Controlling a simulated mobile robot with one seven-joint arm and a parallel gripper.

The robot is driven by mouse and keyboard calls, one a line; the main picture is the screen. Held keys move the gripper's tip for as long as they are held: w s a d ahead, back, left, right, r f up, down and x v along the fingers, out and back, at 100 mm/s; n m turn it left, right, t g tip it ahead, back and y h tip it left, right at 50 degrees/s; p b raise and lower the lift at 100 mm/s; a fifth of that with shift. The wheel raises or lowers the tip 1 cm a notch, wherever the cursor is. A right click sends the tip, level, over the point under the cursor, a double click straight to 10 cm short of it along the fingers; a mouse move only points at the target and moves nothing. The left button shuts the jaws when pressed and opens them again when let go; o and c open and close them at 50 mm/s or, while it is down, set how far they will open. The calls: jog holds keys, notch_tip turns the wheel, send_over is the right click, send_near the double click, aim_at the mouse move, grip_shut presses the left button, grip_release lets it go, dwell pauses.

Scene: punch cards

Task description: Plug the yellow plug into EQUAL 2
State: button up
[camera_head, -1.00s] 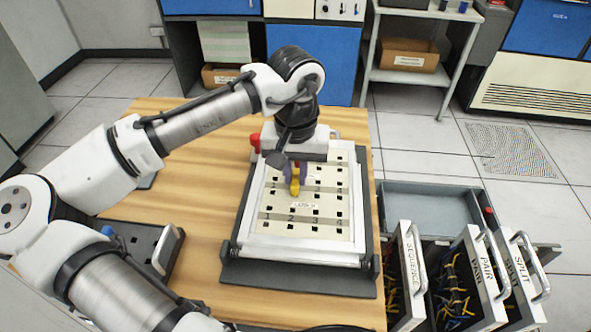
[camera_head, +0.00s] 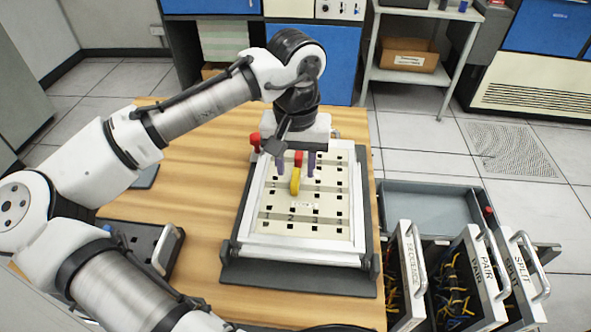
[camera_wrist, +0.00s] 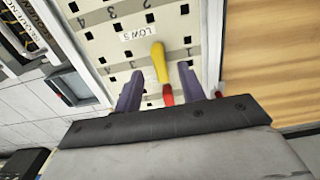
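The yellow plug (camera_head: 295,182) stands on the pale plugboard (camera_head: 325,225), in its upper-middle part. It also shows in the wrist view (camera_wrist: 160,62). I cannot tell which hole it is at, and no EQUAL label is readable. My gripper (camera_head: 296,161) is open above the board, behind the yellow plug in the head view. In the wrist view its two purple fingers (camera_wrist: 160,87) are apart, with clear space between them and the yellow plug. A red plug (camera_head: 299,158) shows between the fingers, and also in the wrist view (camera_wrist: 168,95).
A red knob (camera_head: 255,141) stands at the board's upper left edge. Open drawers labelled PAIR (camera_head: 488,268) and SPLIT hold cables at the right. A grey tray (camera_head: 425,189) lies behind them. A black device (camera_head: 135,246) sits left of the board on the wooden table.

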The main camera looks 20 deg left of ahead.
aim_at(295, 178)
notch_tip(295, 178, up, 11)
jog(key=shift+r, duration=0.15)
jog(key=shift+s, duration=0.15)
dwell(0.4)
